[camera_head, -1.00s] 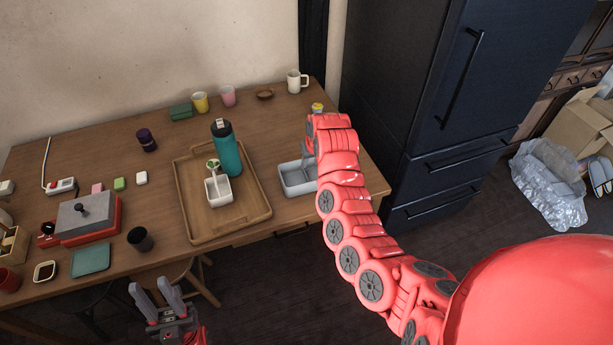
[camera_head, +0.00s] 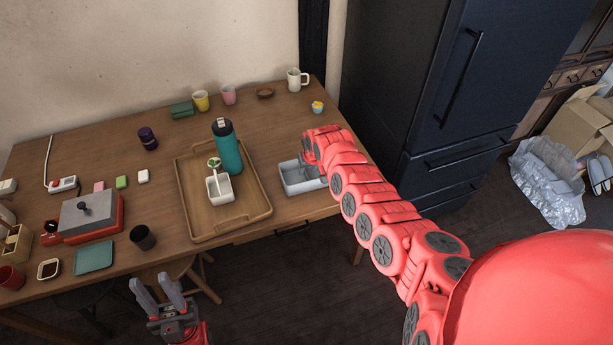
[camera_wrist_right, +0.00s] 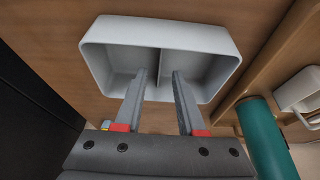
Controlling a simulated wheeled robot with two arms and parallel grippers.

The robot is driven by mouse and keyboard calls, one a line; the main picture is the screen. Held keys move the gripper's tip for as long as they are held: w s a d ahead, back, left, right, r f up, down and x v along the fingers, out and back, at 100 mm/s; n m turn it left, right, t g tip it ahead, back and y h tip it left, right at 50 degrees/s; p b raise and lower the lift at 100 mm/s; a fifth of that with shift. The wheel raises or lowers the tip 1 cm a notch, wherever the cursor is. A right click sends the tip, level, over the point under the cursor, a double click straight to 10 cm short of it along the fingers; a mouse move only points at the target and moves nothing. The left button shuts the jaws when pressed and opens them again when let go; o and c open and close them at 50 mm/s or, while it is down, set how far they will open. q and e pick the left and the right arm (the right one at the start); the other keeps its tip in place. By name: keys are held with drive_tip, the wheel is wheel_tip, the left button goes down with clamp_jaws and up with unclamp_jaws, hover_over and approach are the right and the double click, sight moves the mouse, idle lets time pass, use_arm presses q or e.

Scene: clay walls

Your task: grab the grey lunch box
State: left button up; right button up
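The grey lunch box (camera_head: 292,184) is an open tray with two compartments and a divider, at the table's right front. My right gripper (camera_head: 307,156) is over it in the head view, its fingers partly hidden by my red arm. In the right wrist view the lunch box (camera_wrist_right: 110,32) lies ahead of the right gripper (camera_wrist_right: 159,78). Its two fingers are apart, one on each side of the divider, with nothing visibly clamped; I cannot tell if they touch it. My left gripper (camera_head: 158,290) is open and empty in front of the table.
The bottle also shows in the right wrist view (camera_wrist_right: 268,140). A small yellow and blue cup (camera_head: 317,107) stands behind. A dark fridge (camera_head: 405,80) is at right.

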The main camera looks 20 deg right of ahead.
sight(307, 171)
drive_tip(key=shift+x, duration=0.85)
drive_tip(key=shift+w+f+b, duration=0.2)
drive_tip(key=shift+f+b, duration=0.4)
drive_tip(key=shift+b, duration=0.25)
drive_tip(key=shift+w+f, duration=0.2)
drive_tip(key=shift+f, duration=0.15)
clamp_jaws()
drive_tip(key=shift+r, duration=0.1)
